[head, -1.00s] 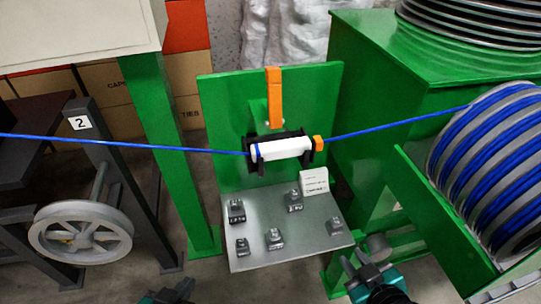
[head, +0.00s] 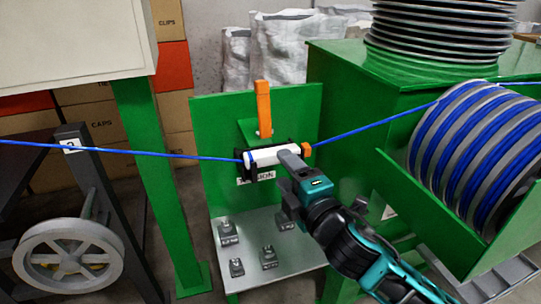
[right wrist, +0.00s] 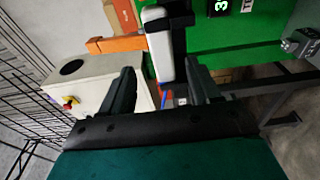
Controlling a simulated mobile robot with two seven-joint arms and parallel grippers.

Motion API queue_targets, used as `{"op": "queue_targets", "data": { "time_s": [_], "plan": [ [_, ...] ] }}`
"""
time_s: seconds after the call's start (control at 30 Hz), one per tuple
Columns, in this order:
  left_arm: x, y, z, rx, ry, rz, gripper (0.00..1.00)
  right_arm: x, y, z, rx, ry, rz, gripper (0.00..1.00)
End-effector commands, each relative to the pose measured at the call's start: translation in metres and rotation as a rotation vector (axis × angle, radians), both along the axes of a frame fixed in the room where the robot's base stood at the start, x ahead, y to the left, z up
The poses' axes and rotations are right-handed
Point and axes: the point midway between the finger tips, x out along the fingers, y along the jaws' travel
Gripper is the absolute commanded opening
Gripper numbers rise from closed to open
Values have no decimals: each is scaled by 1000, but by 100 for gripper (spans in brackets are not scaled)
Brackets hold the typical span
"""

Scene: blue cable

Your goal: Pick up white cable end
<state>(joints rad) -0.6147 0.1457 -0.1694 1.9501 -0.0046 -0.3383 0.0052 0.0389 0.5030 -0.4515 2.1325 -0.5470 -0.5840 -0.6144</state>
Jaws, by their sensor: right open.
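The white cable end (head: 272,156) is a white cylinder lying in a black holder (head: 251,172) on the green upright panel, with blue cable running off to both sides. My right gripper (head: 292,162) reaches up from the lower right to the white piece's right part and partly covers it. In the right wrist view the white piece (right wrist: 159,50) shows in line with the gap between the open fingers of my right gripper (right wrist: 163,82). I cannot tell whether the fingers touch it. My left gripper is not in view.
An orange lever (head: 264,110) stands just above the holder. A grey shelf (head: 240,254) with several small metal weights is below. A cable drum (head: 470,150) is at the right, and a grey wheel (head: 68,256) is at the left.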

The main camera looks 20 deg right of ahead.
Motion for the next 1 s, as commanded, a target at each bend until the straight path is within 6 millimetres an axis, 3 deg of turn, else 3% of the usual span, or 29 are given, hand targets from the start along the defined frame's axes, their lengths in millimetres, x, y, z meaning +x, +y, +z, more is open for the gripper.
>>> {"op": "queue_targets", "data": {
  "time_s": [0.33, 0.6, 0.9, 1.0],
  "plan": [
    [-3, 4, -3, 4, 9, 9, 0, 29, 4, -1, 2, 0, -1, 62],
    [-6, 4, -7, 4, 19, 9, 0, 66, 9, -3, 2, 1, 0, 62],
    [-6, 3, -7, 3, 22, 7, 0, 71, 10, -3, 2, 3, 1, 62],
    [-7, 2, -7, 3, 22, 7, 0, 71, 10, -3, 2, 2, 1, 54]
  ]
}}
